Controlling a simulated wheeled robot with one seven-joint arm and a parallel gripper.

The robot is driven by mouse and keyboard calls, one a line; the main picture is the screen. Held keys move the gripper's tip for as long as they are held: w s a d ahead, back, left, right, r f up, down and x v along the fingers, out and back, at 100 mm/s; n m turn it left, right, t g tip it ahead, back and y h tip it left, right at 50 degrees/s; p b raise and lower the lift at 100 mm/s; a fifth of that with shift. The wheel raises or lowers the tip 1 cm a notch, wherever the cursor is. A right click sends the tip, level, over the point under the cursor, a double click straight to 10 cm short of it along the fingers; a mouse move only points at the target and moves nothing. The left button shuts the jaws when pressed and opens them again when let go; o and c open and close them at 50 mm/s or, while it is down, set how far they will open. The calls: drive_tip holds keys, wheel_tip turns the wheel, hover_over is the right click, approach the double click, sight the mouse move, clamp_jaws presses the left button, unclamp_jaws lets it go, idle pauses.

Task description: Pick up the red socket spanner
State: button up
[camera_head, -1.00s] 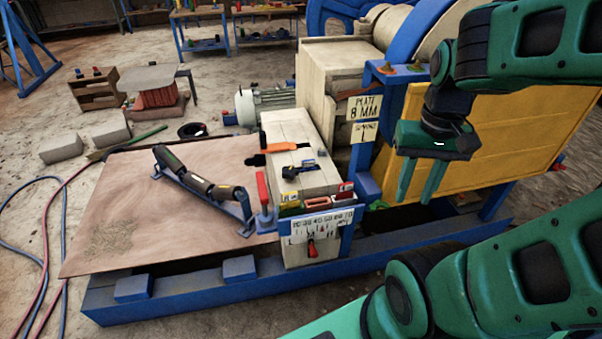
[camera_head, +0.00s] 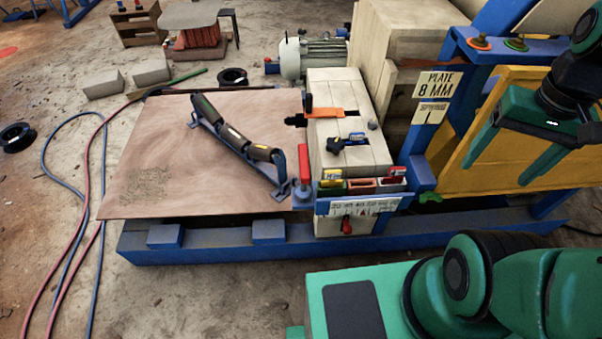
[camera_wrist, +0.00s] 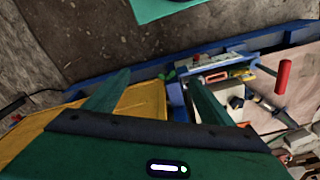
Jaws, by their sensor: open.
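An upright red handle (camera_head: 304,162), which looks like the red socket spanner, stands at the blue bracket by the near end of the roller bar. In the wrist view the same red handle (camera_wrist: 283,76) shows at the right. I cannot make out a socket end on it. A smaller red-handled piece (camera_head: 347,225) sits on the front below the label strip. My gripper (camera_head: 496,168) is open and empty, well to the right of the red handle, in front of the yellow panel. In the wrist view its two fingers (camera_wrist: 157,78) are spread with nothing between them.
Small coloured bins (camera_head: 362,185) stand at the block's near end. An orange strap piece (camera_head: 322,113) and a dark knobbed tool (camera_head: 345,142) lie on the pale block. The roller bar (camera_head: 238,145) rests on the brown sheet (camera_head: 150,145). A blue beam (camera_head: 210,246) runs along the front.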

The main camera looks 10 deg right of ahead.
drive_tip(key=o, duration=0.5)
drive_tip(key=w+a+n, duration=0.1)
drive_tip(key=w, duration=0.2)
drive_tip(key=w+a+n+t, duration=0.1)
drive_tip(key=w+a, duration=0.1)
drive_tip(key=w, duration=0.2)
drive_tip(key=w+a+n+t, duration=0.1)
drive_tip(key=w+a+n, duration=0.1)
drive_tip(key=w, duration=0.1)
drive_tip(key=shift+w+r, duration=0.15)
drive_tip(key=shift+w, duration=0.05)
drive_tip(key=n+g, duration=0.3)
drive_tip(key=n, duration=1.6)
hover_over(302, 158)
wheel_tip(302, 158, down, 10)
drive_tip(key=shift+d, duration=0.15)
drive_tip(key=shift+a+f, duration=0.2)
drive_tip(key=shift+f, duration=0.1)
wheel_tip(302, 158, down, 5)
drive_tip(key=shift+s+d+f, duration=0.1)
drive_tip(key=shift+d+f, duration=0.05)
drive_tip(key=shift+f, duration=1.2)
drive_tip(key=shift+s+d+f, duration=0.1)
drive_tip(key=shift+f, duration=1.25)
